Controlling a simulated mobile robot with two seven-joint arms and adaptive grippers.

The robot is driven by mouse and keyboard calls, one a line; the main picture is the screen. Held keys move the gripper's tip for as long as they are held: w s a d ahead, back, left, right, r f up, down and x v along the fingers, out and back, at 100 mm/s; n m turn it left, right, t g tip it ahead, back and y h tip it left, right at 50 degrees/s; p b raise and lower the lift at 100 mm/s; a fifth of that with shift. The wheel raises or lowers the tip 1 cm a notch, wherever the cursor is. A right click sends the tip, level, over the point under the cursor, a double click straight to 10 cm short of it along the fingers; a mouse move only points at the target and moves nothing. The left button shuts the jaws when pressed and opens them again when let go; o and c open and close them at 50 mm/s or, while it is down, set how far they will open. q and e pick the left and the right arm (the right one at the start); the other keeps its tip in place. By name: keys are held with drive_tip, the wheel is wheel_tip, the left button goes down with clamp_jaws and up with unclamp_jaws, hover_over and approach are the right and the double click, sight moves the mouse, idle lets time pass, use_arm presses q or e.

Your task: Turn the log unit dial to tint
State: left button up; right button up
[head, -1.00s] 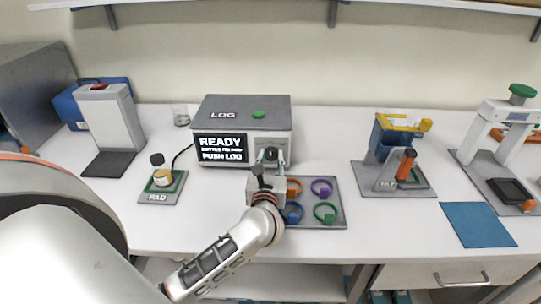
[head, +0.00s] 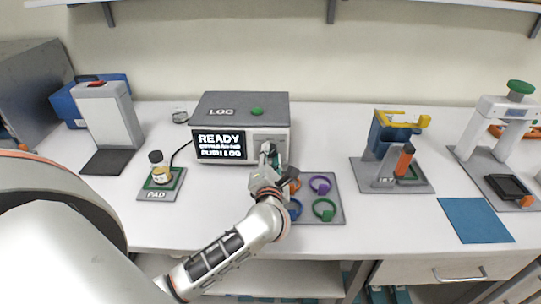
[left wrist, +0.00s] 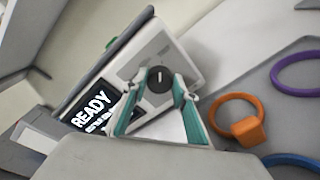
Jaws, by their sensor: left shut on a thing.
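The log unit (head: 241,107) is a grey box marked LOG at the back of the bench, with a screen (head: 220,145) reading READY and PUSH LOG. Its round black dial (left wrist: 159,79) has a white pointer line and sits on the light front panel, between my left fingertips in the left wrist view. My left gripper (head: 270,152) is shut on the dial and looks rolled over to one side. In the head view the fingers largely hide the dial. Markings around the dial are too small to read. My right gripper is not in view.
A grey tray (head: 335,207) with coloured rings, including an orange ring (left wrist: 237,118) and a purple ring (head: 320,185), lies in front of the unit, close to my left gripper. A small bottle (head: 159,168) stands on the PAD at left. A green button (head: 256,111) tops the unit.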

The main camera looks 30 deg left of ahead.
use_arm(q)
drive_tip(key=shift+m, duration=0.7)
drive_tip(key=o, duration=1.1)
drive_tip(key=v, duration=1.2)
drive_tip(key=shift+f, duration=0.1)
